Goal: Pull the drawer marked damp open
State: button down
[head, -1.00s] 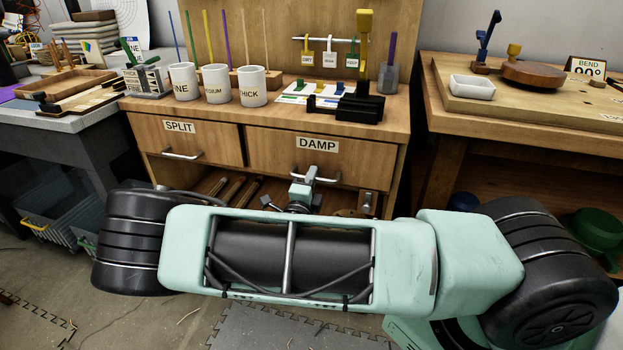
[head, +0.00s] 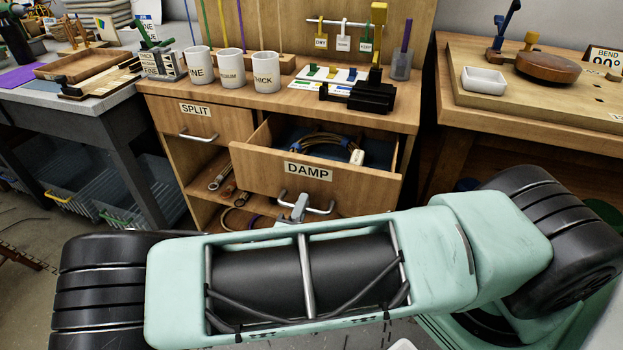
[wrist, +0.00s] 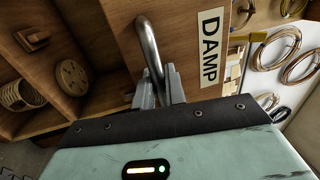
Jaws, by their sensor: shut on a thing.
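The drawer marked DAMP (head: 265,172) stands pulled out from the wooden bench in the head view. Coils of cane and a white item lie inside it on a dark blue lining. Its metal bar handle (head: 323,210) is on the front below the label. My gripper (head: 297,208) is at the handle, mostly hidden behind my arm in the head view. In the wrist view my gripper (wrist: 160,90) is shut on the handle (wrist: 148,45), beside the DAMP label (wrist: 209,48).
The SPLIT drawer (head: 215,122) beside it is shut. Several cups, including the THICK cup (head: 266,75), and a black fixture (head: 367,96) stand on the bench top. An open shelf lies below the drawers. Another workbench (head: 470,95) stands at the right.

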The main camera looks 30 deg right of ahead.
jog(key=r+p+v, duration=0.1)
jog(key=v, duration=0.7)
jog(key=shift+s+a+r, duration=0.2)
jog(key=shift+a+r, duration=0.05)
jog(key=shift+a, duration=0.05)
jog(key=c, duration=1.5)
grip_release()
jog(key=shift+c, duration=0.2)
jog(key=shift+a, duration=0.1)
jog(key=b+v, duration=0.1)
jog(key=v, duration=1.6)
jog(key=shift+s, duration=0.2)
